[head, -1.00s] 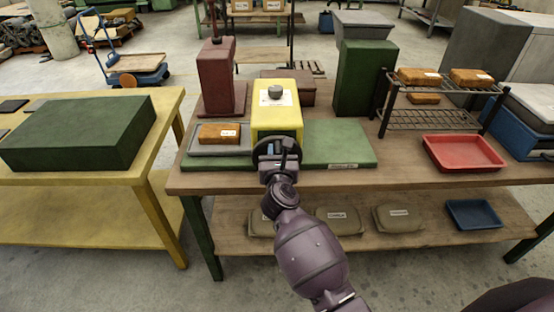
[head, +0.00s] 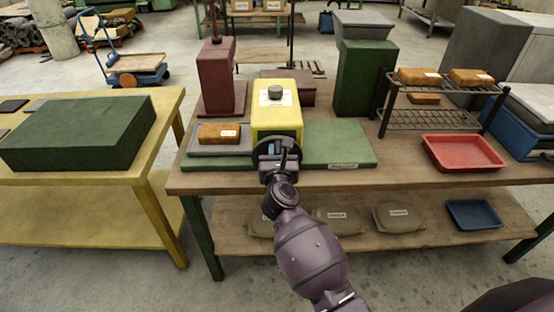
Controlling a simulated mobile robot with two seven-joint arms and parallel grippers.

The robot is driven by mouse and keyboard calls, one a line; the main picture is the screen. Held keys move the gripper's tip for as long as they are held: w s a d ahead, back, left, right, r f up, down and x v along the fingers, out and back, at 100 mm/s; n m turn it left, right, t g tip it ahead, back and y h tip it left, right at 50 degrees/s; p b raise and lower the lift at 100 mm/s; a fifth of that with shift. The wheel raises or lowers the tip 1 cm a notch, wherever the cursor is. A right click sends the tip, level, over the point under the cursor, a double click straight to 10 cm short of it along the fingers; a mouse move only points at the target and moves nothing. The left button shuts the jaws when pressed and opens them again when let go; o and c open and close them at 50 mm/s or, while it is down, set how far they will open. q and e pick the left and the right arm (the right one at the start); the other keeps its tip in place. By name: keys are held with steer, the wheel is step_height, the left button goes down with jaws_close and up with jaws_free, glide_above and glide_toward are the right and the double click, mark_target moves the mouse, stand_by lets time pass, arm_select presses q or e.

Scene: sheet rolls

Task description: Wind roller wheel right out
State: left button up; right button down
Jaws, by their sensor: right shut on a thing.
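A yellow machine block (head: 277,122) stands on a green base plate (head: 340,143) on the wooden workbench, with a grey knob (head: 275,92) on its white-labelled top. A dark round wheel (head: 257,148) is on the front of the yellow block. My right gripper (head: 275,150) is at this wheel and shut on it. The gripper and wrist cover much of the wheel, so its grasped part is mostly hidden. My left gripper is not in view.
An orange block on a grey tray (head: 220,148) sits left of the yellow machine. A dark wire rack (head: 430,120) and a red tray (head: 463,153) stand to the right. A yellow table (head: 150,178) with a green block is at left.

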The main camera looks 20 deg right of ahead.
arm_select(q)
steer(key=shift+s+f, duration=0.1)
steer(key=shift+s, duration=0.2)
arm_select(e)
steer(key=shift+d, duration=0.15)
